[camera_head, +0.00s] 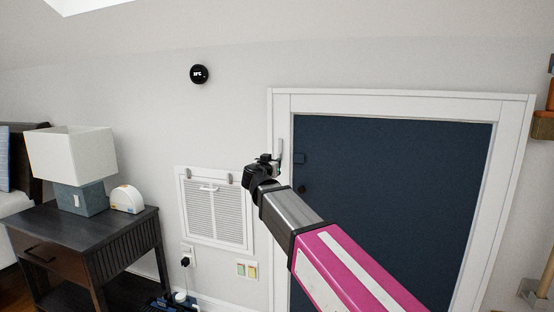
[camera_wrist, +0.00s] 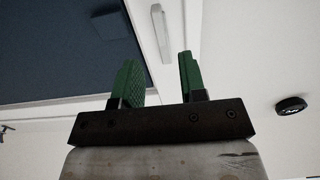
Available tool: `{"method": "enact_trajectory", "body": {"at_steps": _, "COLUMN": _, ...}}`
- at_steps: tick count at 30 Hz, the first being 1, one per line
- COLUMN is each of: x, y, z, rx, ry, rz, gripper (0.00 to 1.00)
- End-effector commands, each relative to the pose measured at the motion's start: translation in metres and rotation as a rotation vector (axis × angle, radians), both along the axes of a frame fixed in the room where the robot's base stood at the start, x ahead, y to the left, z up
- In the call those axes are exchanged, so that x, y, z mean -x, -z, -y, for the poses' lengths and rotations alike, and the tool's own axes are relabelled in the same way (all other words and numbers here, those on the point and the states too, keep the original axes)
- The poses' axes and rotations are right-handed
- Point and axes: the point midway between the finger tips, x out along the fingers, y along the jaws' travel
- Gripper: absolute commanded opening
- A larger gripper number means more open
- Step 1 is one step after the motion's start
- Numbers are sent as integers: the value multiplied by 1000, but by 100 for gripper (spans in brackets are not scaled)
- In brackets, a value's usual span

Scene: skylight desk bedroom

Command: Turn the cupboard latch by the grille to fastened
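The latch is a pale bar (camera_wrist: 161,34) on the white door frame, lying along the frame's edge. In the head view the latch (camera_head: 280,150) stands roughly upright, partly hidden by my gripper. A dark blue plate (camera_head: 299,158) is on the cupboard door (camera_head: 400,190) just right of it; the plate also shows in the wrist view (camera_wrist: 109,25). The door looks closed. My gripper (camera_head: 265,158) is at the frame's left side, close to the latch. In the wrist view its green fingers (camera_wrist: 158,72) are apart with nothing between them; the latch appears beyond their tips.
The white grille (camera_head: 216,210) is on the wall left of the door. A round black wall device (camera_head: 199,74) is above it. A dark nightstand (camera_head: 85,235) with a lamp (camera_head: 75,158) and a white clock-like object (camera_head: 126,199) stands left. A dark knob (camera_head: 301,189) is on the door.

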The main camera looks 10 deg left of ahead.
Motion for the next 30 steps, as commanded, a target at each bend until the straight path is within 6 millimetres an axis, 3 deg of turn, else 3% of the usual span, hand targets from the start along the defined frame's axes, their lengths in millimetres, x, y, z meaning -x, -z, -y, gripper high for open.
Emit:
{"method": "enact_trajectory", "body": {"at_steps": 6, "x": -43, "y": 0, "z": 1, "rx": 1, "ry": 2, "rz": -1, "gripper": 38}}
{"method": "enact_trajectory", "body": {"at_steps": 12, "x": -68, "y": 0, "z": 4, "rx": 1, "ry": 1, "rz": -2, "gripper": 38}}
{"method": "enact_trajectory", "body": {"at_steps": 26, "x": -78, "y": 1, "z": 6, "rx": 1, "ry": 0, "rz": -2, "gripper": 38}}
{"method": "enact_trajectory", "body": {"at_steps": 30, "x": -78, "y": 1, "z": 6, "rx": 1, "ry": 0, "rz": -2, "gripper": 0}}
